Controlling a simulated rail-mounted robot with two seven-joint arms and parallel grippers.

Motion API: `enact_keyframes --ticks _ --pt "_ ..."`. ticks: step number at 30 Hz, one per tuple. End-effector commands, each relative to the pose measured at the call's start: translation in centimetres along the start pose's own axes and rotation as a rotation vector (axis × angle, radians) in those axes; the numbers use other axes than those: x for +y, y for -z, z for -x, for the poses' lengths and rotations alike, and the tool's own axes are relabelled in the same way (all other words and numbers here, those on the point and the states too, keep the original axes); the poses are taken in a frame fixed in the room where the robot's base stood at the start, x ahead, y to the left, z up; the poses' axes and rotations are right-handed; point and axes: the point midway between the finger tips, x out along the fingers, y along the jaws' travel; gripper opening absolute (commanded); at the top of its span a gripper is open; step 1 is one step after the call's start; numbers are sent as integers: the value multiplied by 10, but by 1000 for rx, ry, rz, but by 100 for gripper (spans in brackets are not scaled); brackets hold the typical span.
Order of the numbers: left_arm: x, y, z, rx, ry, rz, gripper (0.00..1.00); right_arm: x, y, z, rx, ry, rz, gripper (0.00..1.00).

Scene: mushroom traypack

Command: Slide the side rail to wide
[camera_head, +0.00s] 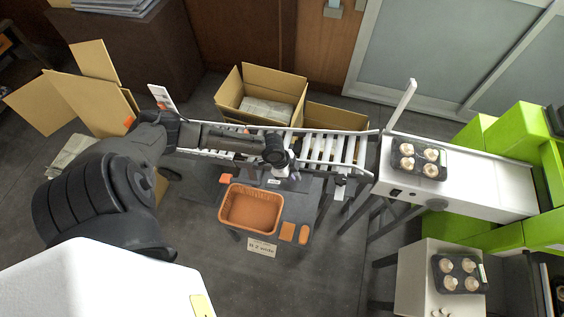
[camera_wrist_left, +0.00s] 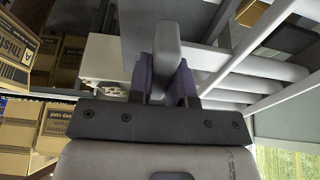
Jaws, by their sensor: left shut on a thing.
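The roller conveyor (camera_head: 325,148) runs across the middle of the head view, with light rails along its long edges. My left arm reaches in from the left, and its gripper (camera_head: 285,168) is at the conveyor's near edge. In the left wrist view the left gripper (camera_wrist_left: 167,88) is shut on a grey upright piece (camera_wrist_left: 167,45), seemingly the side rail's handle. The arm and gripper hide part of the near rail, so its exact setting cannot be told. A small card (camera_head: 262,249) reading what looks like "M-2 wide" lies in front. My right gripper is not in view.
An orange basket (camera_head: 225,212) stands close in front of the conveyor. A white machine (camera_head: 480,190) with a mushroom tray (camera_head: 419,174) adjoins its right end. Open cardboard boxes (camera_head: 228,92) stand behind. Green crates (camera_head: 512,130) are at the far right.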

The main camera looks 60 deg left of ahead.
Motion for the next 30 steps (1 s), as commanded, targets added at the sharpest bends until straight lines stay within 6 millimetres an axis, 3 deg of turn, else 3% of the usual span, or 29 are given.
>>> enact_keyframes --ticks 1,4,15,16,21,24,30 --pt "8 2 6 -1 -4 0 0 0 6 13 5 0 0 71" --pt "17 1 4 -1 -3 2 0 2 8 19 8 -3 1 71" --pt "22 0 1 1 -4 1 0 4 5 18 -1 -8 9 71" --pt "22 1 1 2 -4 1 21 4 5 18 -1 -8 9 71" --pt "21 0 1 1 -3 2 37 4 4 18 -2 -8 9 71" --pt "21 0 1 0 -2 2 45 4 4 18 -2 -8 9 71" --pt "20 -1 2 0 -1 2 45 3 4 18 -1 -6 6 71"
